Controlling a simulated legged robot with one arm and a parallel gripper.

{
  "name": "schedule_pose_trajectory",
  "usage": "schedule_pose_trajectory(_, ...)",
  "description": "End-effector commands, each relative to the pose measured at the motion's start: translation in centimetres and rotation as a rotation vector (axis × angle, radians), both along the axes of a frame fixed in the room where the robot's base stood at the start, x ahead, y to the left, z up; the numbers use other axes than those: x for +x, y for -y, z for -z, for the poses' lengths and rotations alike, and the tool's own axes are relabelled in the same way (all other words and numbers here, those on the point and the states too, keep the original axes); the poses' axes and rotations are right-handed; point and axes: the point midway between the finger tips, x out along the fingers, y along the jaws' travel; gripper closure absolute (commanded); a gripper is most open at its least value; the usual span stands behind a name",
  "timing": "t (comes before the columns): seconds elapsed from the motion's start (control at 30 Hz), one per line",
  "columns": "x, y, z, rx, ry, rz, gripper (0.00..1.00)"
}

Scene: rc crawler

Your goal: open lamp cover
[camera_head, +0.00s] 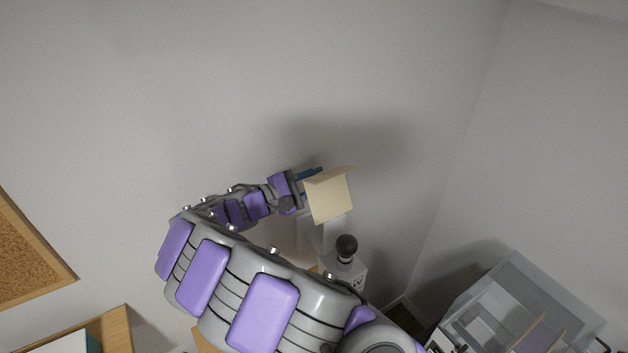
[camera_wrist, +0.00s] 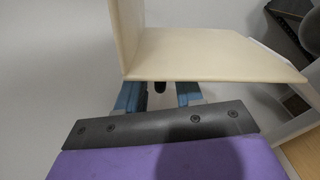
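The cream lamp cover (camera_head: 329,200) stands above a pale stand beside the wall, with one flap angled out at its top. In the wrist view, one cover panel stands upright at left and another panel (camera_wrist: 215,55) lies nearly flat across the middle. My gripper (camera_head: 311,181) is at the left side of the cover. In the wrist view its two blue fingers (camera_wrist: 159,94) are apart, and their tips are hidden under the flat panel. A small dark piece (camera_wrist: 160,87) shows between them. I cannot tell whether the fingers touch the cover.
A bottle with a black round cap (camera_head: 347,247) stands just below and right of the cover. A clear-sided case (camera_head: 520,305) is at lower right. A cork board (camera_head: 30,255) is at the left. The wall above is bare.

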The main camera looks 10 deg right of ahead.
Motion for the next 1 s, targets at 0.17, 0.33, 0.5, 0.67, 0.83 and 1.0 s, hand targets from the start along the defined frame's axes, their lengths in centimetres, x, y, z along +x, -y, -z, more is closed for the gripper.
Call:
schedule_pose_trajectory(0.17, -0.03, 0.23, -0.02, 0.002, 0.001, 0.001, 0.76)
schedule_pose_trajectory(0.33, -0.02, 0.22, -0.02, 0.002, 0.001, 0.001, 0.92)
schedule_pose_trajectory(0.5, 0.05, 0.10, -0.05, -0.001, 0.000, 0.001, 1.00)
schedule_pose_trajectory(0.67, 0.08, 0.00, -0.09, -0.001, 0.000, 0.000, 1.00)
schedule_pose_trajectory(0.83, 0.11, -0.08, -0.14, -0.002, 0.002, -0.001, 1.00)
schedule_pose_trajectory(1.0, 0.01, -0.10, -0.20, 0.003, 0.021, -0.002, 1.00)
